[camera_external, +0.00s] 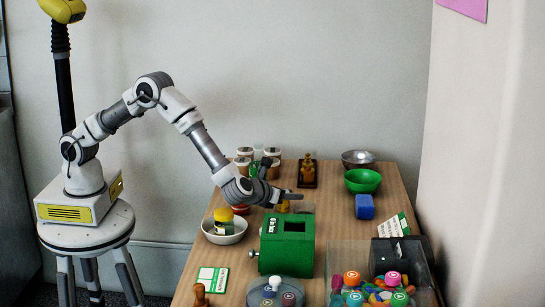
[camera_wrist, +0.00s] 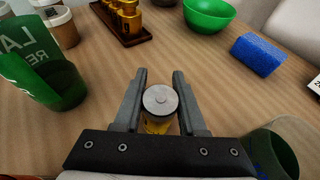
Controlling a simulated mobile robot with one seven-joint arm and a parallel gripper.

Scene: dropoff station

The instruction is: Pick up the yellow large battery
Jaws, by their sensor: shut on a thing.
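The yellow large battery (camera_wrist: 157,126) stands upright between the jaws in the wrist view, its round silver top facing the camera and its yellow side partly hidden. My gripper (camera_wrist: 161,88) is shut on it, one finger on each side. In the external view my gripper (camera_external: 291,198) is low over the middle of the table, behind the green box. A bit of the yellow battery (camera_external: 283,206) shows just under the fingers. Whether its base touches the table is hard to tell.
A green box with a top opening (camera_external: 287,256) stands in front of the gripper. A white bowl (camera_external: 224,236) holds a yellow item. Bins (camera_external: 348,258) stand front right.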

